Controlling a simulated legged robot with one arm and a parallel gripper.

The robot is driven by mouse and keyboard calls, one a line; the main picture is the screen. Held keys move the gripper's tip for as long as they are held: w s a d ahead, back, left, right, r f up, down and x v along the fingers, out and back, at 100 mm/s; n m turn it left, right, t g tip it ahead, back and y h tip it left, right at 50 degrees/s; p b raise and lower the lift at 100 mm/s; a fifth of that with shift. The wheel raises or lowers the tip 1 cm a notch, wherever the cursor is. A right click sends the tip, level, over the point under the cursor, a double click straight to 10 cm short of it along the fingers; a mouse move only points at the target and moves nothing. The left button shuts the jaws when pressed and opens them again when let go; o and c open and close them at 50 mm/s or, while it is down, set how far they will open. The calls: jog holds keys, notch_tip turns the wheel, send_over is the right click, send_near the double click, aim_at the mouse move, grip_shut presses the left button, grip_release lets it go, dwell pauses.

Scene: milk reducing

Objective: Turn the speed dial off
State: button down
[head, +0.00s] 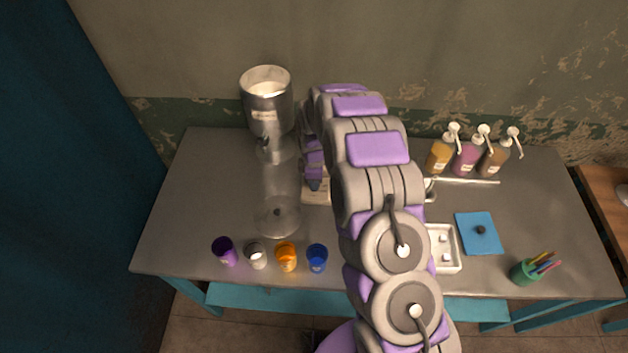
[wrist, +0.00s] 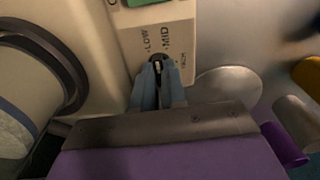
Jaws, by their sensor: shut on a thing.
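The speed dial (wrist: 157,62) is a small dark knob with a light mark on the pale control panel (wrist: 174,42). LOW and MID are printed above it, and a third label is on its right side. My gripper (wrist: 157,71) is shut on the dial, with its blue-grey fingers on either side of it. Which setting the dial points to is unclear, as the fingers cover part of it. In the head view, my gripper (head: 315,184) is over the pale panel (head: 316,197), and my arm hides most of the machine.
A green part (wrist: 147,2) sits above the dial. A steel tank (head: 267,105) and a clear vessel (head: 279,215) stand left of my arm. Several cups, including a blue cup (head: 317,258), line the front edge. Pump bottles (head: 468,157), a white tray (head: 457,268) and a blue mat (head: 480,246) are right.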

jog(key=n, duration=0.5)
jog(key=shift+w+a+r+n+b, duration=0.1)
jog(key=shift+w+r+n+b, duration=0.05)
jog(key=shift+n+b, duration=0.2)
jog(key=n, duration=0.5)
jog(key=shift+w+r+n+b, duration=0.1)
jog(key=shift+n+b, duration=0.15)
jog(key=shift+b, duration=0.05)
jog(key=c, duration=1.2)
grip_release()
notch_tip(320, 180, up, 17)
jog(key=shift+f+p, duration=0.1)
jog(key=shift+p, duration=0.65)
